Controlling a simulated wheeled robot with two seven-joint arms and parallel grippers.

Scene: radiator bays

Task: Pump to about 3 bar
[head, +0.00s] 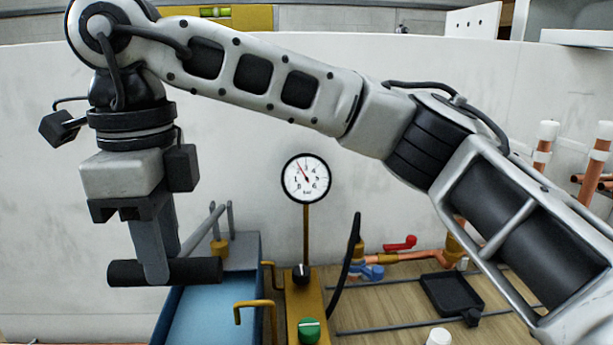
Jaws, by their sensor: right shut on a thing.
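My right gripper (157,272) hangs down at the left of the head view, shut on a black bar-shaped handle (206,270). A round white gauge (306,178) stands on a brass stem right of the tank. Its needle points up and left, seemingly between 2 and 3. Below it are a black knob (301,274) and a green knob (309,331) on a brass block. My left gripper is out of view.
A black hose (347,264) curves up right of the block. Copper pipe with a red-handled valve (400,244) and a blue-handled one (371,272) lies behind. A black tray (451,293) sits on the wooden floor. White-capped pipes (544,145) stand at the right.

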